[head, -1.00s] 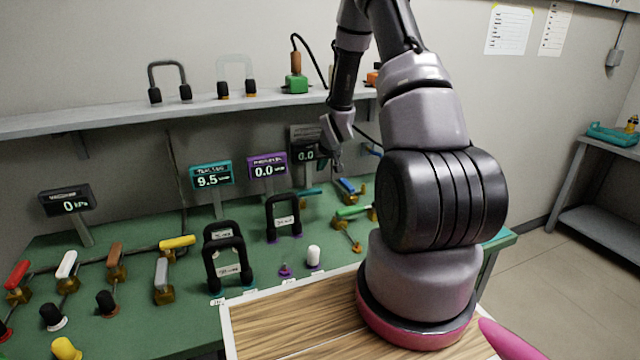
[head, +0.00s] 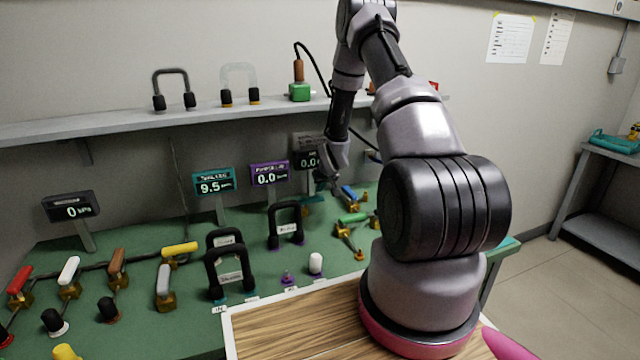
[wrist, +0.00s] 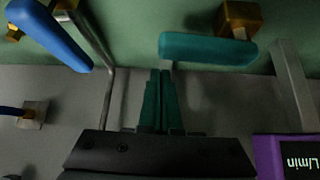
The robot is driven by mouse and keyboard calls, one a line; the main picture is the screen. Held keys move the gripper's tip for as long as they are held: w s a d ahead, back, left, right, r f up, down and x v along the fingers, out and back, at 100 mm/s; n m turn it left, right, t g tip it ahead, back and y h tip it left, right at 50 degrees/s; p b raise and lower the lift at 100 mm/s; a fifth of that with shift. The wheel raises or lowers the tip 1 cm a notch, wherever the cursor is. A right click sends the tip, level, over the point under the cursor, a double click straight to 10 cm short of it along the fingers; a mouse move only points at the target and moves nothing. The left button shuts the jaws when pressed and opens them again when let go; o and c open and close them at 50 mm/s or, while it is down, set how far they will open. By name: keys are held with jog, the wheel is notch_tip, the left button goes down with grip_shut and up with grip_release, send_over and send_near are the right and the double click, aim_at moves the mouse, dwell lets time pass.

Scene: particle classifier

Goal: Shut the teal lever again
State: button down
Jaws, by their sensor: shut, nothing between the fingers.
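The teal lever (wrist: 208,49) shows in the wrist view as a teal handle lying crosswise, its brass valve body (wrist: 240,18) at the top right. My gripper (wrist: 162,72) is shut and empty. Its fingertips are close to the left end of the teal handle; I cannot tell whether they touch it. In the head view my gripper (head: 327,186) hangs low over the back of the green bench and hides much of the teal lever. The teal display (head: 213,181) reads 9.5.
A blue lever (wrist: 50,35) with a metal pipe lies left of my fingers in the wrist view. A purple display (wrist: 284,157) is at lower right. In the head view a green lever (head: 352,218) stands in front of my gripper, and black-handled frames (head: 286,224) stand to its left.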

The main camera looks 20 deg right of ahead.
aim_at(323, 196)
jog(key=shift+s+a, duration=0.1)
jog(key=shift+s, duration=1)
jog(key=shift+s, duration=0.1)
jog(key=s+m+h, duration=0.2)
jog(key=m, duration=0.1)
jog(key=shift+s+a+m+g, duration=0.15)
jog(key=shift+a+m+g, duration=0.15)
jog(key=s+m+h, duration=0.1)
jog(key=m, duration=0.1)
jog(key=s+a+m+g+h, duration=0.1)
jog(key=shift+s+m+h, duration=0.3)
jog(key=shift+m, duration=0.1)
jog(key=shift+s, duration=0.25)
jog(key=shift+s+a, duration=0.75)
jog(key=shift+a, duration=0.3)
jog(key=shift+s+a, duration=0.3)
jog(key=shift+a, duration=0.3)
jog(key=shift+s+a, duration=0.25)
jog(key=shift+a, duration=0.4)
